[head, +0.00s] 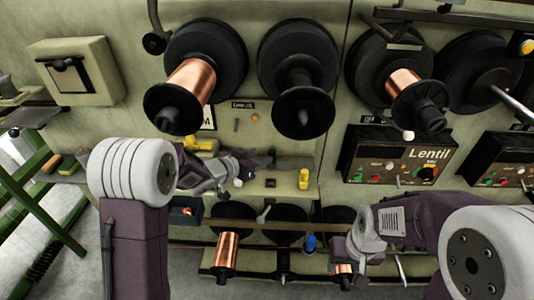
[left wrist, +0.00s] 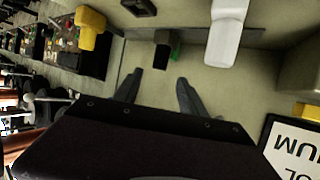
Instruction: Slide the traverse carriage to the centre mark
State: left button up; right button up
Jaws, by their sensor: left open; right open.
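My left gripper (head: 262,160) is over the machine's shelf below the large spools. In the left wrist view its two fingers (left wrist: 160,76) are apart with nothing between them. Beyond the fingertips is a small dark block with a green side (left wrist: 163,50). A white rounded piece (left wrist: 228,32) is beside it; it also shows in the head view (head: 238,182). A yellow block (head: 304,179) stands right of the gripper and shows in the left wrist view (left wrist: 91,27). I cannot tell which piece is the traverse carriage, nor see a centre mark. My right gripper (head: 344,262) is low, by the lower spools.
Large spools, including a copper-wound one (head: 190,82), project above the shelf. Lower spools, one copper-wound (head: 228,252), sit below the shelf. A green frame (head: 40,210) stands at left.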

pick_arm(q)
jog(key=shift+s+a+r, duration=0.2)
jog(key=shift+s+a, duration=0.05)
jog(key=shift+s, duration=0.15)
jog(key=s+a+r+n+y+p, duration=0.1)
jog(key=a+r+y+p, duration=0.15)
jog(key=r, duration=0.25)
jog(key=s+a+r+n+y+p, duration=0.1)
jog(key=s+r+n+p, duration=0.1)
jog(key=r+p, duration=0.25)
jog(key=s+a+f+n+g+y, duration=0.1)
jog(key=s+a+f+g, duration=0.1)
jog(key=s, duration=0.6)
jog(key=s+a+f+n+g+y, duration=0.1)
jog(key=s+f+g, duration=0.3)
jog(key=s, duration=0.5)
jog(key=s+a+f+n+g+y, duration=0.2)
jog(key=s+a+f+g, duration=0.2)
jog(key=s+f, duration=0.3)
jog(key=shift+s, duration=0.65)
